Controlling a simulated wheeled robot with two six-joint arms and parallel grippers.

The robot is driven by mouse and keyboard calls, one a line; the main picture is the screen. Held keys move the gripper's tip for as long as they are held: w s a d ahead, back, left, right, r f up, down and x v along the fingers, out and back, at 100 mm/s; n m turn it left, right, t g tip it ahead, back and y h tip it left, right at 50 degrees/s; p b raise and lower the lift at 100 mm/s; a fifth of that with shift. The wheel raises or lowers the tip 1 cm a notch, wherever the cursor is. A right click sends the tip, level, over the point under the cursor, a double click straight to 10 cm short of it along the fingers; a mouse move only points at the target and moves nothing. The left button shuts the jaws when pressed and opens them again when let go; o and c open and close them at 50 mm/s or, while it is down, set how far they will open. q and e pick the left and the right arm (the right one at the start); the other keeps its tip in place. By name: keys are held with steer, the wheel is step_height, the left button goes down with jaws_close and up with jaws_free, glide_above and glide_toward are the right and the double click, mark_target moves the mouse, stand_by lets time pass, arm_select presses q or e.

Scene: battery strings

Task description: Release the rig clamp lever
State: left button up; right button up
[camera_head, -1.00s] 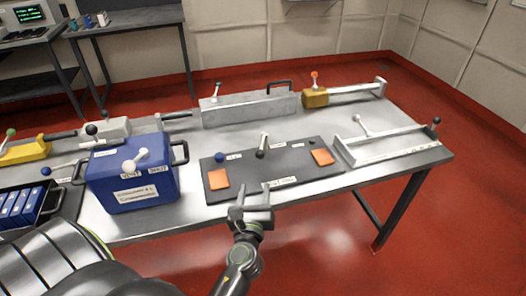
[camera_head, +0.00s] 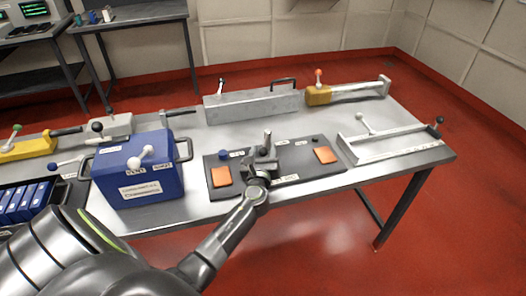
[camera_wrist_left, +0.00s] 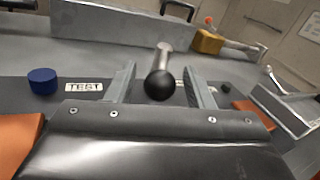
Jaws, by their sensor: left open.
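A dark rig board (camera_head: 295,180) lies on the front of the metal table. A lever with a pale metal shaft (camera_head: 267,138) stands near its middle, and my gripper partly hides it in the head view. In the left wrist view its black ball knob (camera_wrist_left: 160,86) shows between the two fingertips, with a visible gap on each side. My left gripper (camera_head: 262,157) is open over the board around the knob. It also shows in the left wrist view (camera_wrist_left: 158,84). I cannot tell how the knob lies in depth between the fingers. My right gripper is not in view.
The board carries orange pads (camera_head: 221,176) and a blue knob (camera_head: 223,154). A blue box (camera_head: 140,190) with a white-knobbed lever stands left of it. A long grey box (camera_head: 250,106), a yellow block (camera_head: 318,96) and a metal frame (camera_head: 390,146) stand behind and to the right.

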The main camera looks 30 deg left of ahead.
arm_select(q)
steer(key=shift+c, duration=0.6)
jaws_close()
